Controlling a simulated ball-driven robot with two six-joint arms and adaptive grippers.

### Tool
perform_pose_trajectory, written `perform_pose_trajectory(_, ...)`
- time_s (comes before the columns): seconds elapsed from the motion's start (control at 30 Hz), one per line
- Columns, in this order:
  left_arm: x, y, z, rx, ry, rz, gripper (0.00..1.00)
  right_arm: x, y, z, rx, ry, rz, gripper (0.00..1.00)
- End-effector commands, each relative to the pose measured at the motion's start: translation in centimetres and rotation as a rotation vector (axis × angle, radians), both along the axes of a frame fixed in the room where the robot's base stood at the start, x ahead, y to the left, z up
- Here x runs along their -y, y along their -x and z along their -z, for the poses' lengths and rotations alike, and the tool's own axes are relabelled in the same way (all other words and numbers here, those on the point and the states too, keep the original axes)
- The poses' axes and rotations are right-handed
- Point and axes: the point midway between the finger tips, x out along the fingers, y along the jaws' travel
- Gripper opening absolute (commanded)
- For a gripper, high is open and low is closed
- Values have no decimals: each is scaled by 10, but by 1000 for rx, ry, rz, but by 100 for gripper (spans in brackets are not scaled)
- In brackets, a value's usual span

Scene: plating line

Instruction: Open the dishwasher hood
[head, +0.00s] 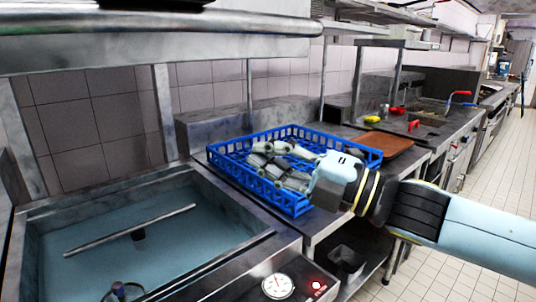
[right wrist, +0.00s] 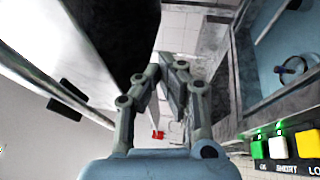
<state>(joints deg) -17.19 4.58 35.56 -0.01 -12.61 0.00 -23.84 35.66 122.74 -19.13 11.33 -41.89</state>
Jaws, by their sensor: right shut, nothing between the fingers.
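The dishwasher hood (head: 150,45) is a steel box edge with a bar along its front, in the upper left of the head view. It stands raised, with a wide gap above the open wash tank (head: 255,240). Blue water and a long spray arm (head: 130,230) show in the tank. My right gripper (head: 258,160) is shut and empty, above the blue rack and apart from the hood's bar. Its fingers also show in the right wrist view (right wrist: 172,75), with nothing between them. My left gripper is not in view.
A blue rack (head: 290,203) stands on the steel counter right of the tank. A brown tray (head: 385,145) lies behind it. A dial (head: 277,286) and a lit red light are on the front panel. Coloured buttons (right wrist: 278,148) show in the right wrist view. The tiled aisle at right is clear.

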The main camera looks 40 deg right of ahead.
Motion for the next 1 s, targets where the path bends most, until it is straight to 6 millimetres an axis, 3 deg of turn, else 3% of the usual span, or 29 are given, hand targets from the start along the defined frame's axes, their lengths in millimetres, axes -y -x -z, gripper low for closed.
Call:
perform_pose_trajectory(0.33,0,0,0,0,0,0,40,0,0,0,0,0,0,0)
perform_pose_trajectory(0.7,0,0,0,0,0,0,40,0,0,0,0,0,0,48)
perform_pose_trajectory(1.0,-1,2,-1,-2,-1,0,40,0,1,0,-1,0,-1,48)
